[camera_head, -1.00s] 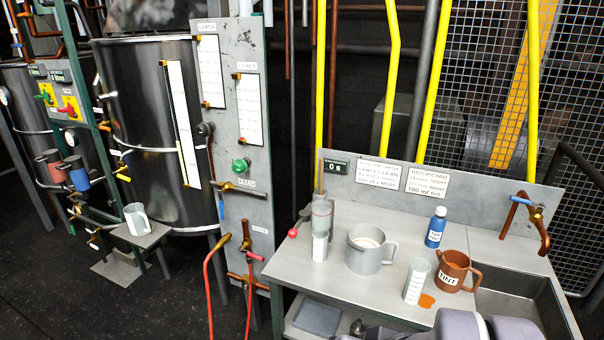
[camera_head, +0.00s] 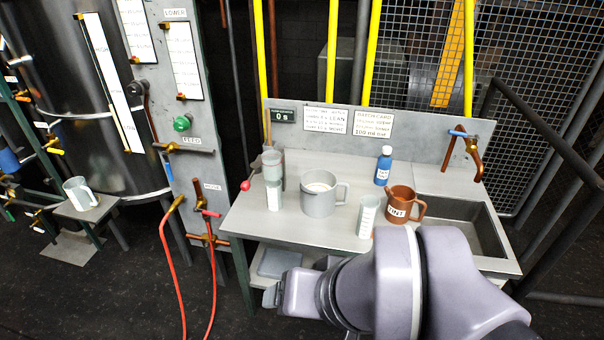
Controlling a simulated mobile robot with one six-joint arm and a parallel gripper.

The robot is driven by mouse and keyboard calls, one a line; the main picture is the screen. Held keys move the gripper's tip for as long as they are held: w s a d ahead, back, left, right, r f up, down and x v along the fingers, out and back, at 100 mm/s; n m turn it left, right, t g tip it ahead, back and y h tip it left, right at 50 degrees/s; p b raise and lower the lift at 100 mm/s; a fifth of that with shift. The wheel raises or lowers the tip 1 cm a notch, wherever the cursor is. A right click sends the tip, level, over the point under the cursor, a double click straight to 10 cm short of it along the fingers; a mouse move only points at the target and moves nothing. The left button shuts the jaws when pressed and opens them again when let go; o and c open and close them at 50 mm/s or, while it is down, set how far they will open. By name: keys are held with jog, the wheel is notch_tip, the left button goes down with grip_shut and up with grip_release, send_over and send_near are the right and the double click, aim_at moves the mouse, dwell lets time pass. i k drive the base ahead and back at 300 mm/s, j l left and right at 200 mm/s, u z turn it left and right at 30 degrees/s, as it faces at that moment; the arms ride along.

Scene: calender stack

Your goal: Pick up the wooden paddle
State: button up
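A thin brown wooden stick (camera_head: 267,132), which looks like the handle of the wooden paddle, stands upright at the back left of the grey bench (camera_head: 240,215). Its lower part is hidden behind a clear grey vessel (camera_head: 271,164); I cannot tell whether it stands in something. My arm reaches into the lower right of the view, in front of the bench. No gripper fingers can be made out, so I cannot see whether they hold anything.
A grey mug (camera_head: 318,200), a clear beaker (camera_head: 367,217), a brown TINT jug (camera_head: 401,206) and a blue bottle (camera_head: 383,166) stand on the bench. A sink (camera_head: 462,222) is at the right. A red-knobbed lever (camera_head: 246,185) sticks out at the left. Red hoses (camera_head: 168,265) hang left of the bench.

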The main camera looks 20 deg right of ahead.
aim_at(267, 111)
jog(key=i+j, duration=0.15)
jog(key=i, duration=0.3)
jog(key=i+j+z, duration=0.15)
jog(key=i, duration=0.35)
jog(key=i+j, duration=0.15)
jog(key=i, duration=0.3)
jog(key=i+j+z, duration=0.15)
jog(key=i, duration=0.3)
